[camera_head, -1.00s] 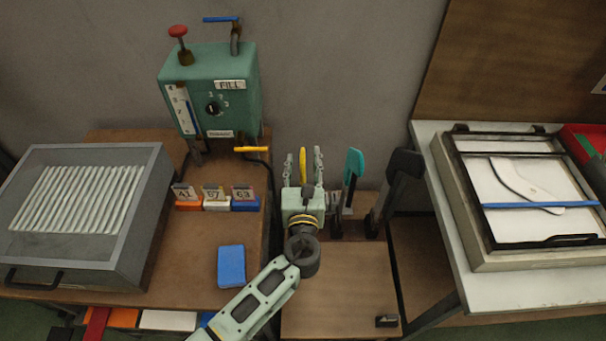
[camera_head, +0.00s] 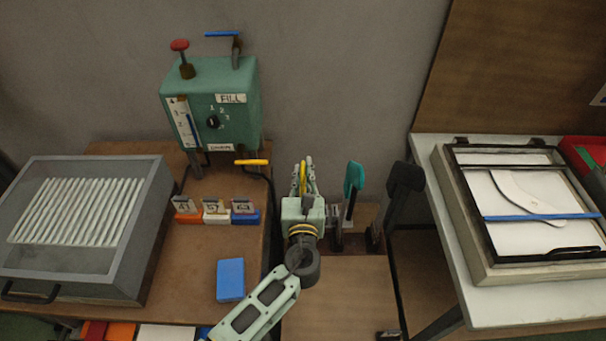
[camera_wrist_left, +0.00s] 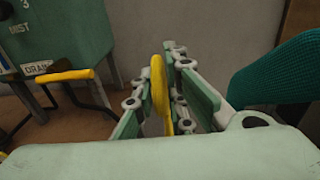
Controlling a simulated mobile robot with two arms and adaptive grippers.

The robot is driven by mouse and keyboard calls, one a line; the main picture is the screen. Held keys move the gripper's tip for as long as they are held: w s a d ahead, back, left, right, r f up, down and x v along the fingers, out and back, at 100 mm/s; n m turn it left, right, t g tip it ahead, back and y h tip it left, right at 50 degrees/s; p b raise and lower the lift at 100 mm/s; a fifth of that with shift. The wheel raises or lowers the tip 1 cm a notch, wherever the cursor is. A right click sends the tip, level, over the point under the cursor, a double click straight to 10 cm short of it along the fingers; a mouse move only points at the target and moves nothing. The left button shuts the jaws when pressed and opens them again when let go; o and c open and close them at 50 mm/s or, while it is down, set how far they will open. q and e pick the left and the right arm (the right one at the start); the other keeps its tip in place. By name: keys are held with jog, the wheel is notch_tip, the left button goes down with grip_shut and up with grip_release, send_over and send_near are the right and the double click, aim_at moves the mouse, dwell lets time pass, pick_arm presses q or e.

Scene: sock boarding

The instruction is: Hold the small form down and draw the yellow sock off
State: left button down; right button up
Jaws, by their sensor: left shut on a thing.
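The yellow sock (camera_head: 303,178) stands upright as a narrow strip at the rear of the middle bench. It shows as a tall yellow edge in the left wrist view (camera_wrist_left: 158,88). The small form under it is hidden by the sock and my gripper. My left gripper (camera_head: 304,172) is shut on the yellow sock, one finger on each side; its fingers also show in the left wrist view (camera_wrist_left: 160,105). My right gripper is in neither view.
A teal sock on a form (camera_head: 353,180) and a dark bare form (camera_head: 403,185) stand just right of the gripper. A green fill tank (camera_head: 215,100) with a yellow drain lever (camera_head: 251,162) stands at left. The front of the middle bench (camera_head: 345,290) is mostly clear.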

pick_arm(q)
jog(key=c, duration=1.7)
grip_release()
jog(key=s, duration=1.2)
jog(key=shift+r, duration=0.2)
jog(key=shift+s, duration=0.1)
